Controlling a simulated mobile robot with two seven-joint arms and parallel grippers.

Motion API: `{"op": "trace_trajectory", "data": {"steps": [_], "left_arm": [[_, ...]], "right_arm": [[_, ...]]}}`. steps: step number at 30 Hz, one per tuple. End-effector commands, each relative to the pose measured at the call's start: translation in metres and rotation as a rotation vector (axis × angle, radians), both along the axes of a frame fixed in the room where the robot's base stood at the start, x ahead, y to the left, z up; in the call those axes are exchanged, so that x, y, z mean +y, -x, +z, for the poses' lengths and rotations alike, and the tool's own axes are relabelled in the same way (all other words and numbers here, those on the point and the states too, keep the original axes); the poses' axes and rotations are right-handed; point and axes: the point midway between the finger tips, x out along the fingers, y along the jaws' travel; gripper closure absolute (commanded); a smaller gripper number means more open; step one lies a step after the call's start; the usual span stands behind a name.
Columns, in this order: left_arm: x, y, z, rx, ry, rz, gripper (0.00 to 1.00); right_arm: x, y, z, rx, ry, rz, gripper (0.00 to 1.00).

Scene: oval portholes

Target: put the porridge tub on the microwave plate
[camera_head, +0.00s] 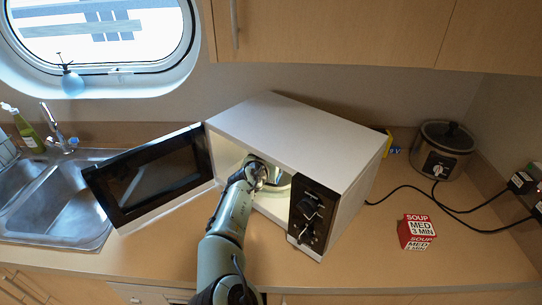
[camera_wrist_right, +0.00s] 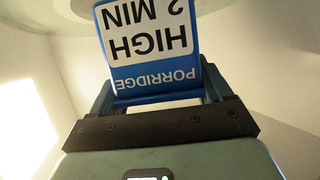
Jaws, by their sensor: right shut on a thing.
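The porridge tub (camera_wrist_right: 150,45) fills the top middle of the right wrist view. Its blue and white label reads upside down there. My right gripper (camera_wrist_right: 160,90) is shut on it, with a finger on each side. In the head view my right gripper (camera_head: 262,177) reaches through the open front of the white microwave (camera_head: 295,130), and I cannot make out the tub there. The microwave plate (camera_head: 284,187) shows partly beside the gripper; the rest is hidden. A pale round edge shows at the top left of the right wrist view. My left gripper is out of view.
The microwave door (camera_head: 150,180) stands wide open to the left, over the edge of the sink (camera_head: 65,205). A red and white soup box (camera_head: 416,232) and a slow cooker (camera_head: 441,152) with black cables stand on the right. The counter in front is clear.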

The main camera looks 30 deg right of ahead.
Motion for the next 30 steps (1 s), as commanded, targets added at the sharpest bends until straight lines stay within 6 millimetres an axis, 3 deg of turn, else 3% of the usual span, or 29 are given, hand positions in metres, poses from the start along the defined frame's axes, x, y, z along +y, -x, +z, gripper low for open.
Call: {"op": "trace_trajectory", "data": {"steps": [3, 13, 14, 15, 16, 24, 30], "left_arm": [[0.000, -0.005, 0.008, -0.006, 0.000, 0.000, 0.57], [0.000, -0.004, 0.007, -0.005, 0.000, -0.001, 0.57], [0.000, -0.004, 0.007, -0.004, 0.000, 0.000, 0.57], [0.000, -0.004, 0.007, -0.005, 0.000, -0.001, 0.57], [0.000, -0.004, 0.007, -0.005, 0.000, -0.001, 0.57], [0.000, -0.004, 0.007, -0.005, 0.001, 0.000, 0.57], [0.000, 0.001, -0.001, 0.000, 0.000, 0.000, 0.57]], "right_arm": [[-0.011, -0.010, 0.003, -0.004, 0.001, 0.000, 0.64], [-0.008, -0.008, -0.005, -0.003, -0.001, 0.001, 0.64], [-0.008, -0.008, -0.007, -0.001, -0.002, 0.000, 0.18], [-0.008, -0.008, -0.006, -0.001, -0.002, 0.000, 0.05], [-0.008, -0.008, -0.006, -0.001, -0.002, 0.000, 0.00], [-0.007, -0.007, -0.004, -0.002, -0.002, 0.000, 0.00], [0.012, 0.009, 0.004, -0.003, -0.001, 0.004, 0.00]]}}
